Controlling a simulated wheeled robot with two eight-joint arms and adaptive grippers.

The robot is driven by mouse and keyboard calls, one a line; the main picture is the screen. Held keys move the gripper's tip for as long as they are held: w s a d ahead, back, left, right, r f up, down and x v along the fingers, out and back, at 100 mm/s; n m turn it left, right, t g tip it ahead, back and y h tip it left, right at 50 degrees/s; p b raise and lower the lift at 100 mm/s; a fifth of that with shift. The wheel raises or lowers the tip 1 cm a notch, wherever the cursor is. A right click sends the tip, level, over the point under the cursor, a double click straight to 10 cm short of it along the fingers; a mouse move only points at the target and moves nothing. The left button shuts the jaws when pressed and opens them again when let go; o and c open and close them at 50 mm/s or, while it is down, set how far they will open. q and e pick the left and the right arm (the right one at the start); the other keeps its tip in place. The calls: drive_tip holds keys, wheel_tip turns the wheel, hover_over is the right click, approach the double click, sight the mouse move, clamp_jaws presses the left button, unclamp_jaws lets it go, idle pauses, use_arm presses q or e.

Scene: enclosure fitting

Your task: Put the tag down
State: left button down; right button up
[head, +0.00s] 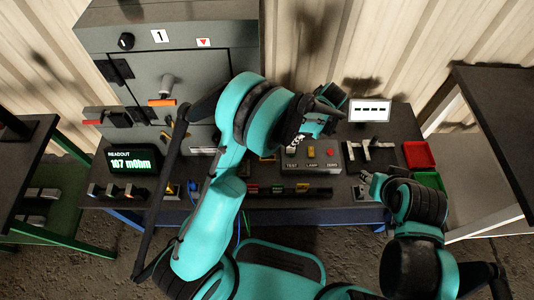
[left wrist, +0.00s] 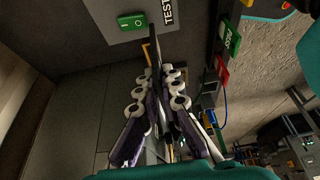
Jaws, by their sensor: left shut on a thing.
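My left gripper (head: 297,141) is over the grey box with the TEST, LAMP and ZERO labels (head: 312,160), partly hidden behind my own arm. In the left wrist view my left gripper (left wrist: 156,75) has its fingers together on a thin thing, seen nearly edge-on. I take this to be the tag; a narrow orange strip (left wrist: 147,52) shows beside the fingertips, but its face and print are hidden. My right gripper (head: 368,180) is low at the right of the bench; whether it is open is unclear.
A grey cabinet (head: 190,70) stands at the back left, with a readout (head: 132,161) before it. Red (head: 419,155) and green (head: 429,181) trays are at right. Several small parts line the bench front.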

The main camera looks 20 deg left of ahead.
use_arm(q)
drive_tip(key=a+f+b, duration=0.2)
drive_tip(key=a+f, duration=0.2)
drive_tip(key=a+f+b, duration=0.3)
drive_tip(key=a+f, duration=0.1)
drive_tip(key=f, duration=0.1)
drive_tip(key=shift+s+a+f, duration=0.15)
drive_tip(key=shift+a+f, duration=0.1)
drive_tip(key=shift+a, duration=0.1)
drive_tip(key=shift+r, duration=0.1)
drive_tip(key=c, duration=2)
unclamp_jaws()
